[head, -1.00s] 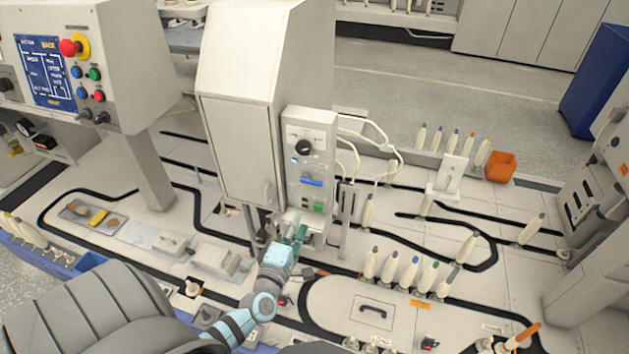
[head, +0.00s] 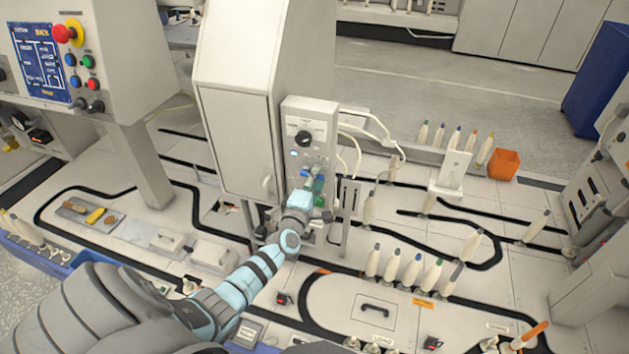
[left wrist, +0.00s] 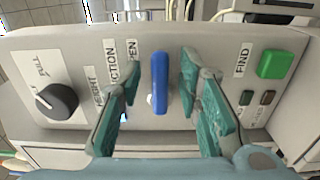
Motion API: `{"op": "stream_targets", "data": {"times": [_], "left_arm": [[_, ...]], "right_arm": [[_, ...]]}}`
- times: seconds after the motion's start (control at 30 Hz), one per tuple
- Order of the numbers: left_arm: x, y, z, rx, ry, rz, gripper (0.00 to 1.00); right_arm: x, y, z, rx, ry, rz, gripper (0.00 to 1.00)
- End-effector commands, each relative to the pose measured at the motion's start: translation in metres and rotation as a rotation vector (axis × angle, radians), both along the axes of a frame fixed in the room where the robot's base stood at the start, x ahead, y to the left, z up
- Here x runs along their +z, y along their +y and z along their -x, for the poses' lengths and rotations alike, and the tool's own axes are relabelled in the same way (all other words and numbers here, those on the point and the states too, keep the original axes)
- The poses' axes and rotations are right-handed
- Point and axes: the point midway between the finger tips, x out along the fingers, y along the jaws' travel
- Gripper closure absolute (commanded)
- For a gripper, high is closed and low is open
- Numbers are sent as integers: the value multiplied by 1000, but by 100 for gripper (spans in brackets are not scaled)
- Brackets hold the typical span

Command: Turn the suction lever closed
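The suction lever (left wrist: 158,82) is a blue upright bar in the left wrist view, on a light grey control panel (left wrist: 110,125). My left gripper (left wrist: 160,90) is open, with one teal finger on each side of the lever. Gaps show between both fingers and the lever. In the head view, my left gripper (head: 313,180) is in front of the panel box and largely covers the lever. My right gripper is not in view.
The panel also has a black knob (left wrist: 57,102) and a green button (left wrist: 275,64). A tall grey cabinet (head: 235,140) stands to the left of the panel box (head: 310,112). White hoses (head: 378,128) run on its right. Several bobbins stand farther right, near an orange bin (head: 503,163).

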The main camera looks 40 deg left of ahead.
Motion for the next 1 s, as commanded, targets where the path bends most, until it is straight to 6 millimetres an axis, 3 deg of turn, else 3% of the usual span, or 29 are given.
{"op": "stream_targets", "data": {"times": [0.03,0.17,0.63,1.0], "left_arm": [[0,0,0,0,0,0,79],[0,0,0,0,0,0,100],[-3,0,1,0,19,-51,100],[-12,1,1,-1,105,-294,100]], "right_arm": [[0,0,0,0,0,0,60],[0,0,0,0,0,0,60],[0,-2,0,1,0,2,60],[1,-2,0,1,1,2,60]]}}
